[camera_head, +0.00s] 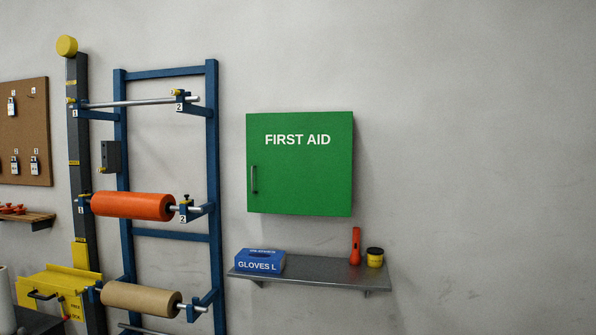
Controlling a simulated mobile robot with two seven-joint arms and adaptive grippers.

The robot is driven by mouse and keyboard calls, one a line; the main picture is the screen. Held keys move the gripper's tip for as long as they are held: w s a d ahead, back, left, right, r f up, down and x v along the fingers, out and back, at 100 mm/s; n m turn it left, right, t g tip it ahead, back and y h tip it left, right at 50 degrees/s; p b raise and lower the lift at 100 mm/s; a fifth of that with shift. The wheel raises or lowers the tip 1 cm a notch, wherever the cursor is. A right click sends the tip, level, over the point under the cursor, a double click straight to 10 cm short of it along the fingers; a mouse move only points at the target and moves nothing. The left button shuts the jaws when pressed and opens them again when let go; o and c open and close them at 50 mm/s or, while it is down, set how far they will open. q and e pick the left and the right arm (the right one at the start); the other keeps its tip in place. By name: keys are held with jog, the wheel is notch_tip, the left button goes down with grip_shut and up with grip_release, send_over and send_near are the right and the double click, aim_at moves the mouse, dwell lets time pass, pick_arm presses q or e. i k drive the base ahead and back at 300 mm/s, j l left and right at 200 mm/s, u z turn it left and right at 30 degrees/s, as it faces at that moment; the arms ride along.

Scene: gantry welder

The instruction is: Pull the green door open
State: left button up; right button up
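The green door (300,178) is the front of a wall cabinet marked FIRST AID. It looks shut. A small upright bar handle (254,179) sits near the door's left edge, in its lower half. Neither of my grippers shows in the head view, and nothing touches the door or its handle.
Below the cabinet, a grey shelf (318,280) holds a blue GLOVES L box (260,261), a red flashlight (356,246) and a yellow jar with a dark lid (375,258). To the left stands a blue rack (214,150) with an orange roll (133,206) and a brown roll (140,299). The wall to the right is bare.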

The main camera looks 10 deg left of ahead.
aim_at(299, 163)
jog(key=i+u, duration=0.1)
jog(key=u, duration=0.2)
jog(key=i+u, duration=0.1)
jog(key=u, duration=0.25)
jog(key=i+l+u, duration=0.5)
jog(key=i+l, duration=0.3)
jog(key=i+l+u, duration=0.1)
jog(key=i+l, duration=0.55)
jog(key=l, duration=0.25)
jog(key=u, duration=0.05)
